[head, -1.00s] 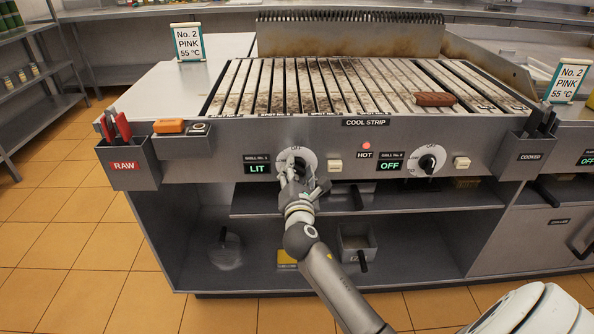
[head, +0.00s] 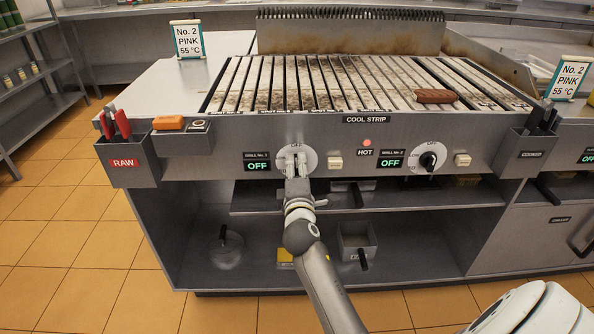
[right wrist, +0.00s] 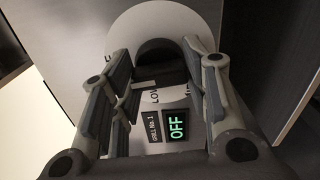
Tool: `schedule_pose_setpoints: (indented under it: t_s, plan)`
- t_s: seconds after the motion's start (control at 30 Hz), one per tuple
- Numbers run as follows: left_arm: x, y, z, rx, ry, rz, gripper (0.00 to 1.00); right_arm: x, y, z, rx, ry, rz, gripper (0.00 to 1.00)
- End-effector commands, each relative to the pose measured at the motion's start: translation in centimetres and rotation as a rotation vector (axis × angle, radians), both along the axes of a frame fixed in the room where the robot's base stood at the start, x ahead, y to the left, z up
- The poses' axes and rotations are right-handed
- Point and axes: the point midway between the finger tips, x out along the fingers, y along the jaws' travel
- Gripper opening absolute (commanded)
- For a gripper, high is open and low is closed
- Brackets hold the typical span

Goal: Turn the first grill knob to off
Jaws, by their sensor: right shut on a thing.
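The first grill knob sits on a round white dial (head: 310,158) at the front of the grill, under the left part of the slats. My right gripper (head: 297,168) is at this knob and covers most of it in the head view. In the right wrist view the black knob (right wrist: 160,60) stands between the two fingers of my right gripper (right wrist: 162,85), which is shut on it. The Grill No. 1 display (head: 257,166) reads OFF in green; it also shows in the right wrist view (right wrist: 176,126). My left gripper is not in view.
The second knob (head: 428,161) is to the right, beside its OFF display (head: 390,163). A red HOT lamp (head: 367,143) is between them. A brown patty (head: 436,96) lies on the slats (head: 330,82). RAW (head: 128,170) and COOKED (head: 520,157) holders flank the front.

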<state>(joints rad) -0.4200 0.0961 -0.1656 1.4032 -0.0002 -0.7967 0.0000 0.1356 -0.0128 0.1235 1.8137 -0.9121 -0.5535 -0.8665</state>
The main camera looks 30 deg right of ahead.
Motion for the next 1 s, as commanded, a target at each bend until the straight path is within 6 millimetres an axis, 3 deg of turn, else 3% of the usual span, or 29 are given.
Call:
schedule_pose_setpoints:
  t_s: [0.77,0.8,0.97,1.0]
  plan:
    - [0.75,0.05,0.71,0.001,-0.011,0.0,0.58,-0.04,0.0,-0.23,0.1,-0.055,-0.001,0.19]
    - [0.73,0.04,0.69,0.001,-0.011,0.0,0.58,-0.04,0.0,-0.23,0.1,-0.055,-0.001,0.44]
    - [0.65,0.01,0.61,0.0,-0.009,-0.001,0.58,-0.03,0.0,-0.18,0.098,-0.056,-0.001,0.64]
    - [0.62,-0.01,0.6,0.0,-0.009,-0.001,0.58,-0.02,0.0,-0.15,0.098,-0.056,-0.001,0.64]
